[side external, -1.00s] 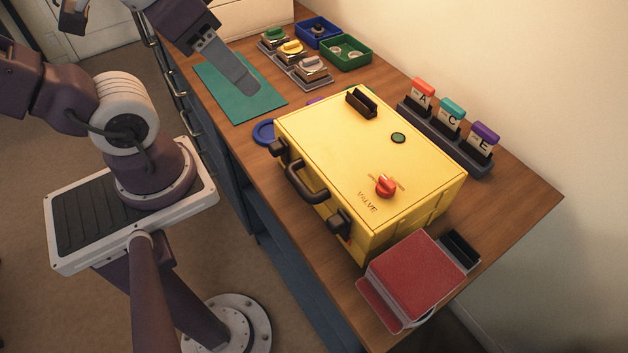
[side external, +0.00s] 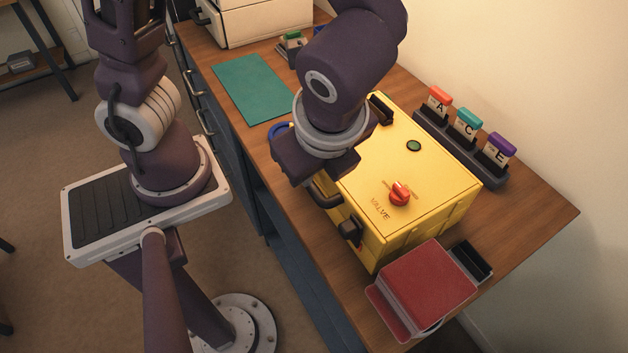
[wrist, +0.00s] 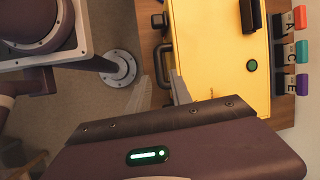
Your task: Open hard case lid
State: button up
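The yellow hard case (side external: 440,165) sits on the bench with its lid shut. On its top are a red valve knob (side external: 400,193), a round green button (side external: 414,146) and a dark block (side external: 381,108). A dark carry handle (side external: 325,194) and a latch (side external: 349,229) are on its front side; the far latch is hidden by my arm. In the wrist view the case (wrist: 215,50), handle (wrist: 161,62) and one latch (wrist: 158,20) show. My gripper (wrist: 161,78) is open, its fingers apart near the handle. The side view hides the fingertips, so contact is unclear.
A red-topped box (side external: 430,285) stands close by the case's near end. A rack of lettered cards (side external: 460,150) is along the wall side. A green mat (side external: 252,88) lies clear at the far left.

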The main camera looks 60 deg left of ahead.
aim_at(313, 186)
jog(key=shift+m, duration=0.3)
jog(key=x, duration=0.7)
jog(key=shift+s+d+f, duration=0.1)
jog(key=shift+f, duration=0.25)
grip_shut()
dwell(0.7)
